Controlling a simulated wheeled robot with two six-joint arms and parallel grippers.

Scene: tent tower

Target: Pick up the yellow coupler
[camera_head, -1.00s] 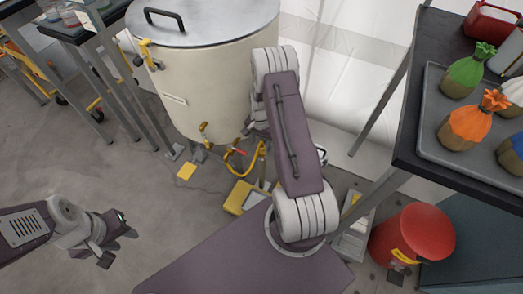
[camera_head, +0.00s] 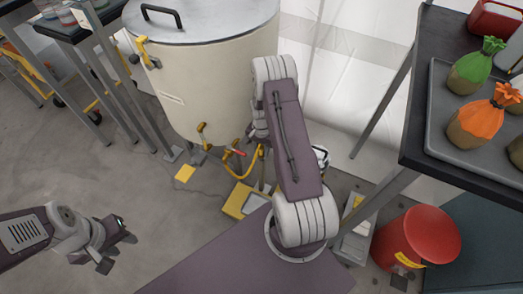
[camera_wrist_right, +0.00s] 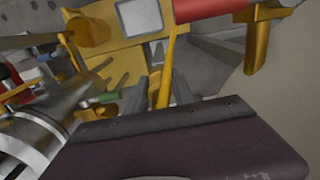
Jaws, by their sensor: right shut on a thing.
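My right gripper (camera_wrist_right: 162,90) is at the middle of the right wrist view, its fingers shut on a narrow yellow piece, the yellow coupler (camera_wrist_right: 166,70). The far end of the coupler is hard to make out against the yellow box behind it. In the head view my right arm hides this gripper. A curved yellow piece (camera_head: 256,164) with a red part shows low by the cream tank (camera_head: 215,85), just left of my right arm. My left gripper (camera_head: 121,252) is open and empty over the floor at the lower left.
A yellow box (camera_head: 235,200) stands on the floor beside my right arm. A dark table (camera_head: 415,140) with a tray of tied pouches is at the right, above a red drum (camera_head: 420,235). A metal-legged table (camera_head: 95,25) is at upper left. Floor near my left gripper is clear.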

